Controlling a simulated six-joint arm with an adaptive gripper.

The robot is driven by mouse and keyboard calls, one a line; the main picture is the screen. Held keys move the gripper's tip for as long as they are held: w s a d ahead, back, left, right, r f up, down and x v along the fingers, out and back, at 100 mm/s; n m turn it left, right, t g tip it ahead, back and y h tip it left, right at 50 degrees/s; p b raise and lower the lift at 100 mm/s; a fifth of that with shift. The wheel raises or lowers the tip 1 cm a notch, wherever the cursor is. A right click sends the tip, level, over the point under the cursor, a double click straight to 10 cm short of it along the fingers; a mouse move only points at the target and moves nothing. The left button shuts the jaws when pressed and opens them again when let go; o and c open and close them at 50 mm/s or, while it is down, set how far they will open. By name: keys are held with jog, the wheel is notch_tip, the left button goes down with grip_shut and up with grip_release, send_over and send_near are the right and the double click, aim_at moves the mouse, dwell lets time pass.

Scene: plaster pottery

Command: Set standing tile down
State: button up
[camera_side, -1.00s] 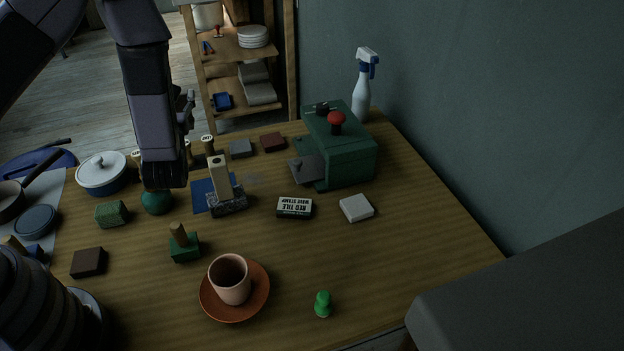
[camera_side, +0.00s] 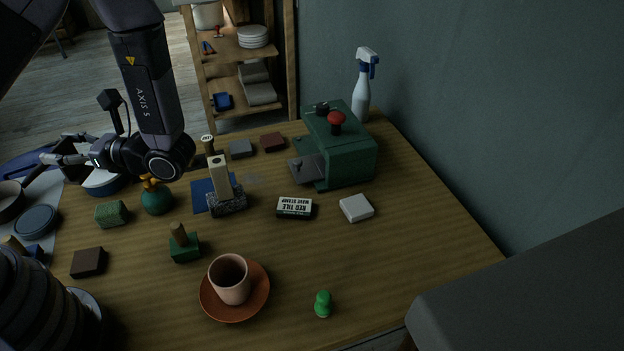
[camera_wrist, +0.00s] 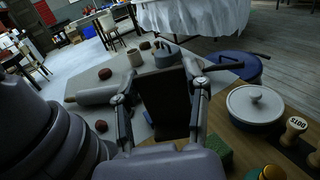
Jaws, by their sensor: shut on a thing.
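My gripper (camera_side: 66,158) is at the left of the table in the side view, pointing left, above the area of the white lidded pot. In the wrist view my gripper (camera_wrist: 162,92) is shut on a dark, flat rectangular tile (camera_wrist: 167,103), which shows broad-faced between the two fingers. In the side view the tile is hard to make out against the dark fingers and pans. I cannot tell whether its lower edge touches anything.
The white lidded pot (camera_wrist: 256,105) is right of the gripper in the wrist view. The grey stacked form (camera_wrist: 45,135) stands at left. A teal round object (camera_side: 157,199), green sponge (camera_side: 111,214) and brown block (camera_side: 88,262) are nearby.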

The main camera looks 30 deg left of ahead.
jog(key=s+d+f+n+g+h, duration=0.1)
jog(key=s+d+n+g+h, duration=0.5)
jog(key=s+d+g, duration=0.15)
jog(key=d+f+n+g+h, duration=0.35)
jog(key=d+n+h, duration=0.85)
jog(key=d+h, duration=0.75)
jog(key=w+d+f+n+t+h, duration=0.1)
jog(key=w+d+n+t+h, duration=0.4)
jog(key=w+d+n+t, duration=0.4)
jog(key=w+d+f+n+t+h, duration=0.1)
jog(key=w+d+n+t+h, duration=0.6)
jog(key=w, duration=0.5)
jog(key=shift+w+d+f+m+t+y, duration=0.2)
jog(key=shift+w+d+f+m+y, duration=0.2)
jog(key=shift+w+d+f, duration=1.5)
jog(key=shift+w+d+f+m+t+y, duration=0.35)
jog(key=shift+w+d+f, duration=0.85)
jog(key=shift+f, duration=1.3)
jog(key=shift+w+d+f+m+t+y, duration=0.1)
jog(key=shift+w+d+f+m+y, duration=0.3)
jog(key=shift+w+d+f, duration=1.3)
jog(key=shift+w+a+f, duration=0.1)
jog(key=shift+a+f, duration=0.25)
jog(key=shift+f, duration=0.3)
